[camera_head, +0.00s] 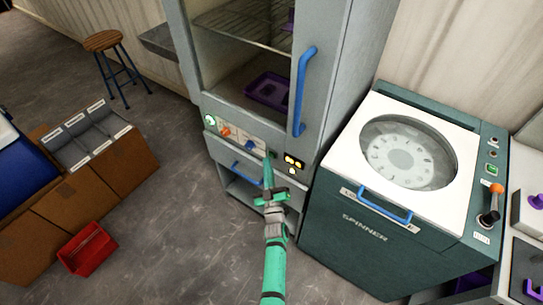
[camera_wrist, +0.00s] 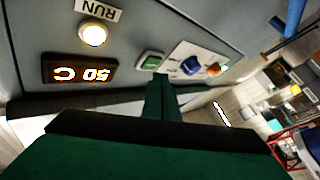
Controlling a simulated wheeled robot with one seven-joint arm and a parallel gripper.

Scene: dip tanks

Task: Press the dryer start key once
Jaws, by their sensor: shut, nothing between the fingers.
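The dryer is a tall grey cabinet (camera_head: 348,70) with a glazed door and a blue handle. Its start key appears to be the green square key (camera_wrist: 151,60), between the display and the blue knob in the wrist view. In the head view my gripper hides it. My gripper (camera_head: 268,160) is shut and empty, pointing at the panel. In the wrist view its fingertips (camera_wrist: 160,79) are right beside the green key; I cannot tell whether they touch it. The RUN lamp (camera_wrist: 93,34) glows pale yellow. The display (camera_wrist: 78,69) reads 50 C, upside down.
The blue knob (camera_wrist: 190,66) and orange knob (camera_wrist: 213,69) are close to the fingertips. The teal spinner (camera_head: 350,235) stands right of the dryer. A red bin (camera_head: 88,249) and brown boxes (camera_head: 117,170) are at left. The floor between is clear.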

